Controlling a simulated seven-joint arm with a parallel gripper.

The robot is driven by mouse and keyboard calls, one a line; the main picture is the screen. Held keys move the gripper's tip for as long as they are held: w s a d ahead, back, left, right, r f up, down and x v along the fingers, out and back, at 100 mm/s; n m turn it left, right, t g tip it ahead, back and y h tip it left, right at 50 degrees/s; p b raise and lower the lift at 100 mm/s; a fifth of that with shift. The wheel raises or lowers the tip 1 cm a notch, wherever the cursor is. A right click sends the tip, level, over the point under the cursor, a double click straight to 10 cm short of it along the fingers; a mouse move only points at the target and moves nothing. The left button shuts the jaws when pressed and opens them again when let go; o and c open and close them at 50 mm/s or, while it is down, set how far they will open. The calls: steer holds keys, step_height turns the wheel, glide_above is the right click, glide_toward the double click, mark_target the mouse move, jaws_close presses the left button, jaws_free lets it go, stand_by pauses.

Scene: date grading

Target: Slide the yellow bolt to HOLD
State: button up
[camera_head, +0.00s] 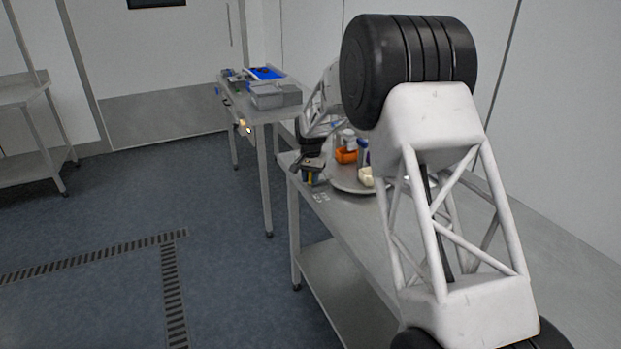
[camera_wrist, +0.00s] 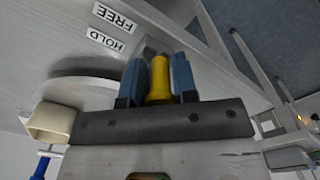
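The yellow bolt (camera_wrist: 159,78) stands between the two blue fingers of my gripper (camera_wrist: 159,84) in the wrist view. The bolt's base is hidden.
A round plate (camera_wrist: 90,88) lies beside the labels on the steel table (camera_head: 345,226). A cream tub (camera_wrist: 50,122) and an orange container (camera_head: 346,156) stand there. A second table (camera_head: 262,113) with a grey case (camera_head: 275,95) is behind; open floor lies left.

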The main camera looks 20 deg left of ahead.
mark_target(320, 181)
jaws_close()
steer(key=shift+w+d, duration=1.2)
steer(key=shift+o, duration=2.3)
jaws_free()
steer(key=shift+d, duration=0.1)
steer(key=shift+o, duration=0.3)
steer(key=shift+r, duration=0.15)
step_height(320, 181, up, 8)
steer(key=shift+f, duration=0.25)
